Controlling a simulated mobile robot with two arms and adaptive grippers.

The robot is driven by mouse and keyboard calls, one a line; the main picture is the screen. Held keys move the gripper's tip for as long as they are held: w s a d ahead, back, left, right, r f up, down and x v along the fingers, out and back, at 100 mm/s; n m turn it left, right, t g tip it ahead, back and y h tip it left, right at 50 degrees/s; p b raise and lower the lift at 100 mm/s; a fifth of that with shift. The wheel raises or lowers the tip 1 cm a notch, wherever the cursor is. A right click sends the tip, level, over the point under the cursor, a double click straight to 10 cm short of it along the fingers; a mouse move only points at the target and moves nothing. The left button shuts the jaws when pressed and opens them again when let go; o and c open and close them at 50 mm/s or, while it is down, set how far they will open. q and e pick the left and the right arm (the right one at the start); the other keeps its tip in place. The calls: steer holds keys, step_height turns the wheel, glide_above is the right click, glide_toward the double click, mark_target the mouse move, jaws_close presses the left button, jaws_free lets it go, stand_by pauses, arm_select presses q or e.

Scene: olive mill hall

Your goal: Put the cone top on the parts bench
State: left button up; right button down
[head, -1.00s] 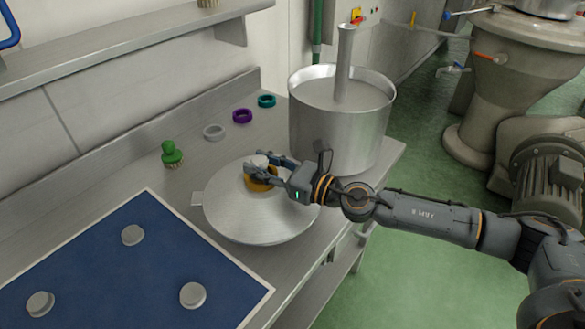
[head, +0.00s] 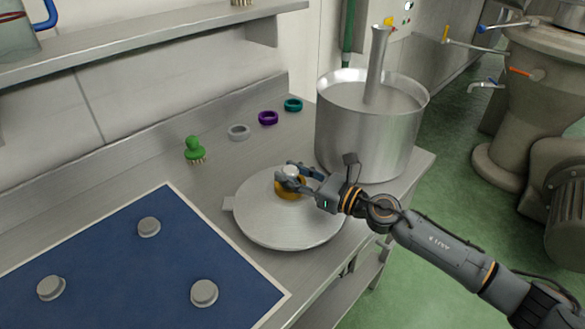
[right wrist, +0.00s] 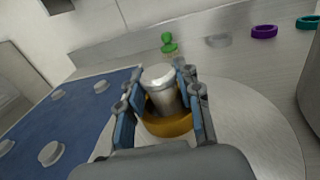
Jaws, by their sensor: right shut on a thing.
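The cone top is a wide, shallow metal cone (head: 275,222) with a brass-coloured collar (head: 291,190) and a pale metal knob (head: 291,172) at its middle. It looks level and lies over the steel parts bench (head: 268,158), close to the front edge. I cannot tell whether its rim touches the bench. My right gripper (head: 290,180) is shut on the cone top's knob. In the right wrist view the fingers stand on both sides of the knob (right wrist: 158,88), just above the collar (right wrist: 168,122). My left gripper is not in view.
A blue mat (head: 130,265) with three grey discs lies left of the cone top. A large steel pot (head: 360,135) stands close on its right. A green brush (head: 194,150) and grey, purple and teal rings (head: 268,118) sit behind. A shelf (head: 140,42) hangs above.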

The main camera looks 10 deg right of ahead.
steer(key=shift+w+f, duration=0.15)
steer(key=shift+f, duration=0.35)
steer(key=c, duration=1.4)
jaws_free()
steer(key=shift+f, duration=0.3)
steer(key=o, duration=0.5)
steer(key=shift+r, duration=0.1)
steer(key=shift+s, duration=0.2)
steer(key=b+v, duration=0.2)
steer(key=v, duration=0.3)
steer(key=b+v, duration=0.2)
steer(key=v, duration=0.3)
steer(key=shift+s+d+f+b, duration=0.2)
steer(key=shift+s+d+b, duration=0.05)
steer(key=shift+s+b, duration=0.1)
steer(key=shift+s+d+r, duration=0.25)
steer(key=shift+s+d, duration=0.15)
steer(key=shift+d, duration=0.05)
